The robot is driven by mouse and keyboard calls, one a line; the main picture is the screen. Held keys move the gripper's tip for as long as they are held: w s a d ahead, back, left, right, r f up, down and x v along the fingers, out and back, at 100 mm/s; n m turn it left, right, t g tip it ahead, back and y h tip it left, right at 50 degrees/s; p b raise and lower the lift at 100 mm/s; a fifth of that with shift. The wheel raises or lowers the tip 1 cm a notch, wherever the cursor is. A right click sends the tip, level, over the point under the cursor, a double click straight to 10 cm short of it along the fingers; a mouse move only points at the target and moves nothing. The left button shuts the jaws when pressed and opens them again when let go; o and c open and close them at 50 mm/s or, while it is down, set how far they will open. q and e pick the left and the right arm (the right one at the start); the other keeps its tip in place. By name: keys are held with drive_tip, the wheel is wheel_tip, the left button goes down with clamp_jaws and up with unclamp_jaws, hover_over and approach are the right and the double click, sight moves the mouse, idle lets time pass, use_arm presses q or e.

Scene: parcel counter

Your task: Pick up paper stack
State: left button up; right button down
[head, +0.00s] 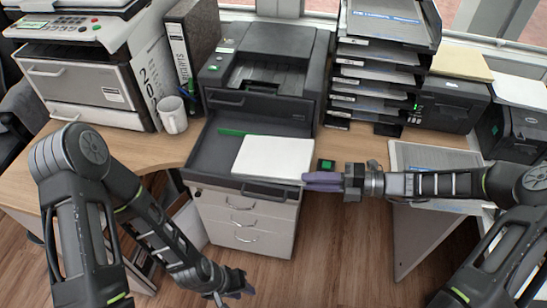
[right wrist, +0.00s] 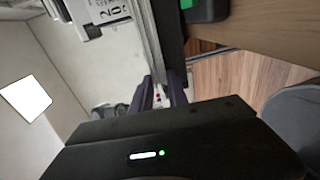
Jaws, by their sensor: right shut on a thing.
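The white paper stack (head: 272,157) lies flat over the pulled-out dark tray (head: 205,160) of the black printer, near the tray's right side. In the right wrist view, the right gripper's fingers (right wrist: 157,92) close on a thin edge; the stack's top face cannot be made out there. My left gripper (head: 236,287) hangs low in front of the drawers, away from the stack. Its finger opening is unclear.
A green strip (head: 232,132) lies in the tray. A white mug (head: 173,115) and binder (head: 180,60) stand to the left. A small green-topped box (head: 327,165) sits just beyond the right gripper. A black tray tower (head: 372,75) stands behind.

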drive_tip(key=shift+r, duration=0.1)
idle(0.3)
use_arm(q)
drive_tip(key=shift+r, duration=0.25)
use_arm(e)
wheel_tip(320, 180, up, 10)
idle(0.3)
use_arm(q)
drive_tip(key=shift+p, duration=0.3)
